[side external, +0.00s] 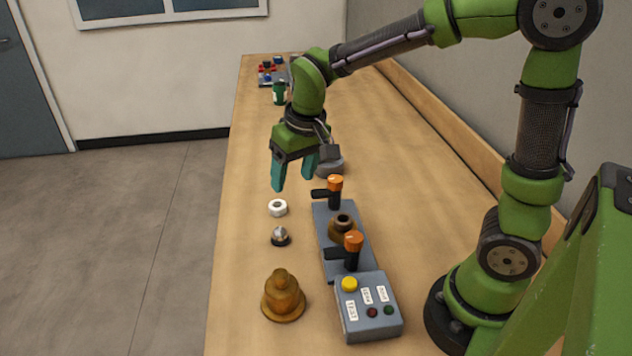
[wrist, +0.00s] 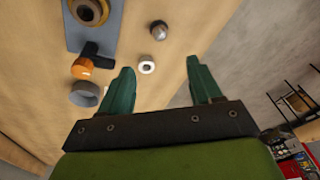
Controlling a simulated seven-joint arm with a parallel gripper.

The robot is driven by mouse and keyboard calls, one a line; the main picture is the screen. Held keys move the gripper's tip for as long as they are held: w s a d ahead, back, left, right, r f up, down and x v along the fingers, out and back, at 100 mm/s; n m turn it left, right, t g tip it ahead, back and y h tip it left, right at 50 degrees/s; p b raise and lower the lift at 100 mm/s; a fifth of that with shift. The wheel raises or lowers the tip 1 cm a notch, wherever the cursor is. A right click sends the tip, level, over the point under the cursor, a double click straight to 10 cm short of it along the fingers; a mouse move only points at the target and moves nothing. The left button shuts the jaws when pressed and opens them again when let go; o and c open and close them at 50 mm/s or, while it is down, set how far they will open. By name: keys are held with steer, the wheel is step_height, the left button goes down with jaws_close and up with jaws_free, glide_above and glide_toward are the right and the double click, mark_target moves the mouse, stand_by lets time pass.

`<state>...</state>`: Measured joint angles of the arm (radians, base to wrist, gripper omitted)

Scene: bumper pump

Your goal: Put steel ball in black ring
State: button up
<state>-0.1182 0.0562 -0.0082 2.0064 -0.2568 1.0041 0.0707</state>
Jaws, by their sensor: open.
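A small silver ball (side external: 280,233) is on the table, with a dark band around its lower part (side external: 281,242); I cannot tell whether this band is a separate black ring or shading. The ball also shows near the top of the wrist view (wrist: 159,29). My gripper (side external: 293,183) is open and empty, above the table and beyond the ball. Its fingers (wrist: 157,80) are apart.
A white ring (side external: 278,208) lies near the ball. A brass bell-shaped part (side external: 283,297) stands nearer the camera. A grey fixture (side external: 330,240) with two orange-topped clamps and a button box (side external: 368,312) is to the right. A green container (side external: 279,94) stands at the far end.

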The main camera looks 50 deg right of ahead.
steer(key=s+r+t, duration=0.2)
steer(key=s+r, duration=0.1)
steer(key=s, duration=0.4)
steer(key=s+d+r+m+t+y, duration=0.1)
steer(key=s+r+t, duration=0.1)
steer(key=s, duration=0.4)
steer(key=shift+s+r+t+y, duration=0.3)
steer(key=shift+s+r, duration=0.1)
steer(key=shift+r, duration=0.45)
